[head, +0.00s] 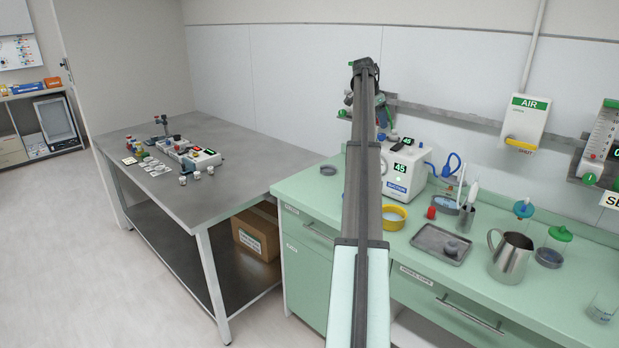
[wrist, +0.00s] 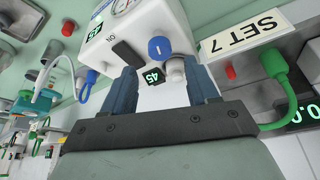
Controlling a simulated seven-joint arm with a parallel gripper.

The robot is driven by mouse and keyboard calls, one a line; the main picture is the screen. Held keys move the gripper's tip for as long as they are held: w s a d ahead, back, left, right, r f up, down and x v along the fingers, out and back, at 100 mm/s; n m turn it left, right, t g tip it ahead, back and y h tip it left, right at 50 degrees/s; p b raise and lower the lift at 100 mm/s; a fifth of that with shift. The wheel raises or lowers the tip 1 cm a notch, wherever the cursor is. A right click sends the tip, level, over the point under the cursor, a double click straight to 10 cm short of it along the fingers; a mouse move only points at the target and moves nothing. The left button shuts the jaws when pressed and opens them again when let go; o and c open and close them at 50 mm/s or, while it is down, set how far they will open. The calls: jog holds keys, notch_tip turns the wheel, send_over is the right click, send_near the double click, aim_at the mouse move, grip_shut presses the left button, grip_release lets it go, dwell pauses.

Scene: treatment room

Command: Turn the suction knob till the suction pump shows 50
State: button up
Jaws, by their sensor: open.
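The suction pump (head: 408,168) is a white box on the green counter, labelled SUCTION, and its green display (head: 400,168) reads 45. A small black readout above it also shows 45. In the wrist view the pump (wrist: 150,25) appears rotated, with a dark display (wrist: 93,31) on it. A blue knob (wrist: 160,48) with a white mark sits on the pump, ahead of the fingertips. My gripper (wrist: 163,82) is open, with nothing gripped. A black 45 readout (wrist: 153,76) shows between its fingers. My arm hides part of the pump's left side in the head view.
A wall rail (head: 450,115) runs behind. In the wrist view, a green hose (wrist: 285,90) and SET 7 label (wrist: 246,35) lie right of the fingers.

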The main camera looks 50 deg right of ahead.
jog(key=v, duration=0.8)
jog(key=w+a+f+n+y, duration=0.1)
jog(key=w+a+f+n, duration=0.2)
jog(key=a+f, duration=0.7)
jog(key=w+a+f+n+y, duration=0.1)
jog(key=w+a+f+n, duration=0.2)
jog(key=w+a+f, duration=0.5)
notch_tip(320, 180, down, 9)
jog(key=shift+w+a+t, duration=0.25)
jog(key=shift+a+t, duration=0.15)
jog(key=shift+a, duration=0.8)
jog(key=n+t+y, duration=0.3)
jog(key=n+t, duration=0.2)
jog(key=n, duration=1.2)
send_near(382, 134)
jog(key=shift+t, duration=0.3)
jog(key=x, duration=0.8)
jog(key=shift+s+a+f, duration=0.15)
jog(key=shift+f, duration=0.2)
